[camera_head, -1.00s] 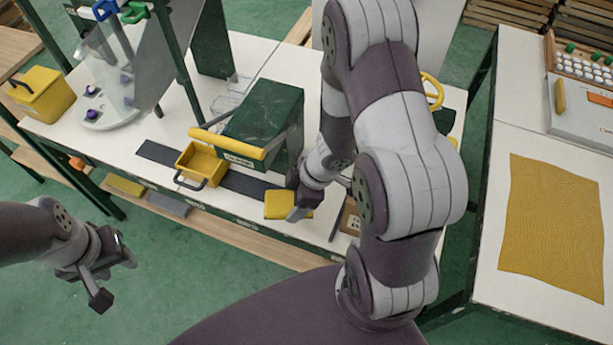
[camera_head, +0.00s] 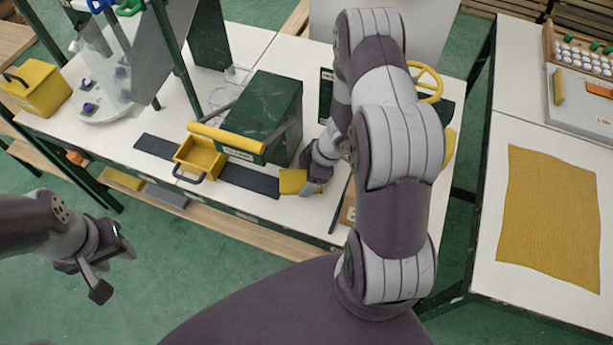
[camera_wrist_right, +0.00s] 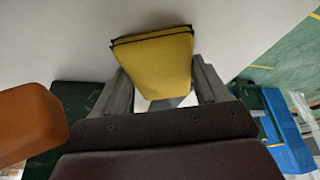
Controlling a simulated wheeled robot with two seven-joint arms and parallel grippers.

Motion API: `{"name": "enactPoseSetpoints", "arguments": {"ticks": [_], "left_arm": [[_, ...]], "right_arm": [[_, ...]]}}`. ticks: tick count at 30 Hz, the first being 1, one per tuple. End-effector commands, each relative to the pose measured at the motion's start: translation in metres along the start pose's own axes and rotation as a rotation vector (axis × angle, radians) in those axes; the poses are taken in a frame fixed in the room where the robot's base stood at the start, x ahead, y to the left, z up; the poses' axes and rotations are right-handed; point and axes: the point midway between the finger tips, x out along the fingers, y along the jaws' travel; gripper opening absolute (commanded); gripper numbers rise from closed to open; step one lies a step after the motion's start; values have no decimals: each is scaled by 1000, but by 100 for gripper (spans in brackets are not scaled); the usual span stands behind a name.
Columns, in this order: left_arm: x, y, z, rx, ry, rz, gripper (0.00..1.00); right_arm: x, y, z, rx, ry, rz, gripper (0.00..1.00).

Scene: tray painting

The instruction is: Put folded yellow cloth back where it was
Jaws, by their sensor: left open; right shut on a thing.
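The folded yellow cloth (camera_head: 292,181) is at the front of the white table, right of the dark strip, in the head view. My right gripper (camera_head: 312,187) is shut on it. In the right wrist view the folded cloth (camera_wrist_right: 156,62) sits between the two fingers (camera_wrist_right: 165,85), its dark-edged end pointing away over a white surface. I cannot tell whether it touches the table. My left gripper (camera_head: 105,270) is open and empty, over the green floor at the left.
A green box (camera_head: 265,110) with a yellow bar and an open yellow tray (camera_head: 201,159) stand left of my right gripper. A dark strip (camera_head: 245,179) runs along the table. A yellow cloth sheet (camera_head: 548,208) lies flat on the right table. A yellow bin (camera_head: 38,90) stands far left.

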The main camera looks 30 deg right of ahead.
Motion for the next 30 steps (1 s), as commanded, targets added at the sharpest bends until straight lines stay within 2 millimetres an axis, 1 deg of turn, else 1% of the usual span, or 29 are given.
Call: {"name": "enactPoseSetpoints", "arguments": {"ticks": [4, 7, 8, 9, 10, 17, 20, 23, 27, 30], "left_arm": [[-1, 0, 0, 0, 0, 0, 43], [0, 0, 0, 0, 0, 0, 43], [0, 0, 0, 0, 0, 0, 43], [0, 0, 0, 0, 0, 0, 43], [0, 0, 0, 0, 0, 0, 43], [0, 0, 0, 0, 0, 0, 43], [-4, 0, -1, 0, 0, 0, 43], [-12, 0, -2, 0, 0, 0, 43], [-29, 0, -4, 0, 0, 0, 43], [-38, 0, -5, 0, 1, 0, 43]], "right_arm": [[-2, 0, -1, 0, 0, 1, 45], [1, 0, 0, -1, 0, 1, 45], [0, 0, 0, -1, 0, 1, 83], [0, 0, 0, -1, 0, 1, 96], [0, 0, 0, -1, 0, 1, 99], [0, 0, 0, -1, 0, 1, 99], [-7, 1, -2, 1, 0, 2, 99], [-29, 1, -2, 1, 0, 4, 99], [-70, 1, -3, 1, 1, 4, 99], [-94, 1, -3, 1, 1, 4, 99]]}}
